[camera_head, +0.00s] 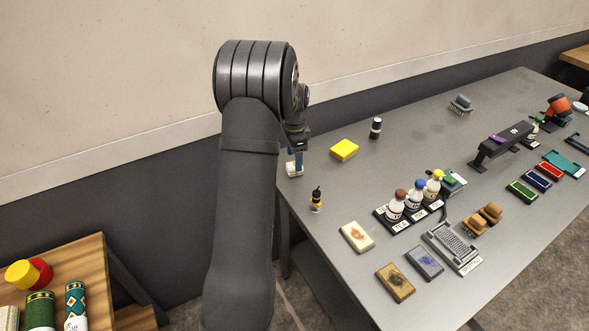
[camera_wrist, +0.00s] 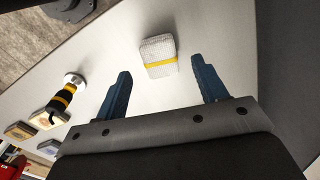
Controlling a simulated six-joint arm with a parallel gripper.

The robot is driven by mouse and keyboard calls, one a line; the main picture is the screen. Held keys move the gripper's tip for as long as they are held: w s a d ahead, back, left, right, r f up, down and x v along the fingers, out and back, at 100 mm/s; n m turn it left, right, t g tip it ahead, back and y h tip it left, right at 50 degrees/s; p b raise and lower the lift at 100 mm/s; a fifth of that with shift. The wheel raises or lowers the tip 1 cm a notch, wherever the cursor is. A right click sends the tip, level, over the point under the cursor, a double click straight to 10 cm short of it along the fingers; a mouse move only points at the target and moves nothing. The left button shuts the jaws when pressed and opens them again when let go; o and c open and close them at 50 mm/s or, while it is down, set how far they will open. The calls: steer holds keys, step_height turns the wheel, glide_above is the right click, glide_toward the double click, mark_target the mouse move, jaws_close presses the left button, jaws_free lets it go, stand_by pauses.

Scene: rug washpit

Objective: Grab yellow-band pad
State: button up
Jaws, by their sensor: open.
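The yellow-band pad (camera_wrist: 158,48) is a small white, woven-looking block with a yellow strip across it. It lies on the grey table in the wrist view, just beyond my fingertips and roughly between their lines. In the head view my gripper (camera_head: 296,158) is at the table's left end, and only a small white part of the pad (camera_head: 292,171) shows by the fingers.
A black bottle with yellow bands (camera_head: 316,199) stands near the pad; it also shows in the wrist view (camera_wrist: 62,99). A yellow sponge (camera_head: 344,150) and a dark jar (camera_head: 375,128) stand to the right. A bottle rack (camera_head: 411,216) and several brushes and pads lie further along the table.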

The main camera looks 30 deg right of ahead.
step_height(320, 180, down, 4)
steer(key=shift+f, duration=0.15)
steer(key=c, duration=1)
steer(key=shift+c, duration=0.2)
